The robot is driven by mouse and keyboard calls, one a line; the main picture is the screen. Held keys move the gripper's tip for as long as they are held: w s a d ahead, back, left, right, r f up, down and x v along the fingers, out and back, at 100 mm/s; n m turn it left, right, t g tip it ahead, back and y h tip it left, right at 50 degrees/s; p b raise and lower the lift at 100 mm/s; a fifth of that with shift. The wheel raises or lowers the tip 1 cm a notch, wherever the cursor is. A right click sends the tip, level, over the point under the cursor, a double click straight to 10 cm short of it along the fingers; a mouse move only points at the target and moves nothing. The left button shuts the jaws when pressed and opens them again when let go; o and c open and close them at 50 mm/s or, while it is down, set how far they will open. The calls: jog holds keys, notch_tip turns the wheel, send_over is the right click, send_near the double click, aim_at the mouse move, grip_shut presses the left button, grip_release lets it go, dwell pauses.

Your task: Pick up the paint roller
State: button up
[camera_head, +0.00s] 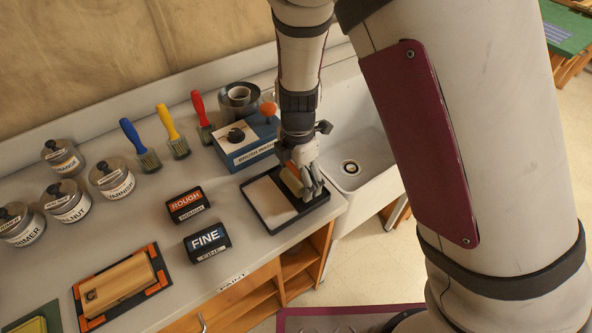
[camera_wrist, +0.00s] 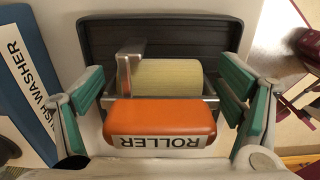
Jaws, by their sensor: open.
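The paint roller shows in the wrist view with an orange handle (camera_wrist: 160,122) labelled ROLLER, a metal frame and a pale yellow sleeve (camera_wrist: 168,77). It sits in a dark tray (camera_wrist: 190,27), which also shows in the head view (camera_head: 275,226) near the counter's front edge. My gripper (camera_wrist: 160,105) is open, with one green-padded finger on each side of the roller and visible gaps on both sides. In the head view my gripper (camera_head: 307,185) is down over the tray's right part, hiding much of the roller.
A blue brush washer box (camera_head: 247,146) stands behind the tray. The ROUGH block (camera_head: 187,205) and FINE block (camera_head: 207,241) lie to the left. A white sink (camera_head: 362,165) is right of the tray. Three brushes, several tins (camera_head: 112,178) and a wooden block (camera_head: 120,284) lie farther left.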

jog(key=shift+c, duration=0.3)
jog(key=c, duration=1)
jog(key=shift+r, duration=0.75)
notch_tip(320, 180, up, 2)
jog(key=shift+r, duration=0.1)
jog(key=shift+s+d+r, duration=0.15)
jog(key=shift+s+r, duration=0.05)
jog(key=shift+s, duration=2.45)
jog(key=shift+s+d+r, duration=0.15)
jog(key=shift+s+r, duration=0.05)
jog(key=shift+s, duration=2.5)
jog(key=shift+s+d+r, duration=0.15)
jog(key=shift+s+r, duration=0.05)
jog(key=shift+s, duration=2.45)
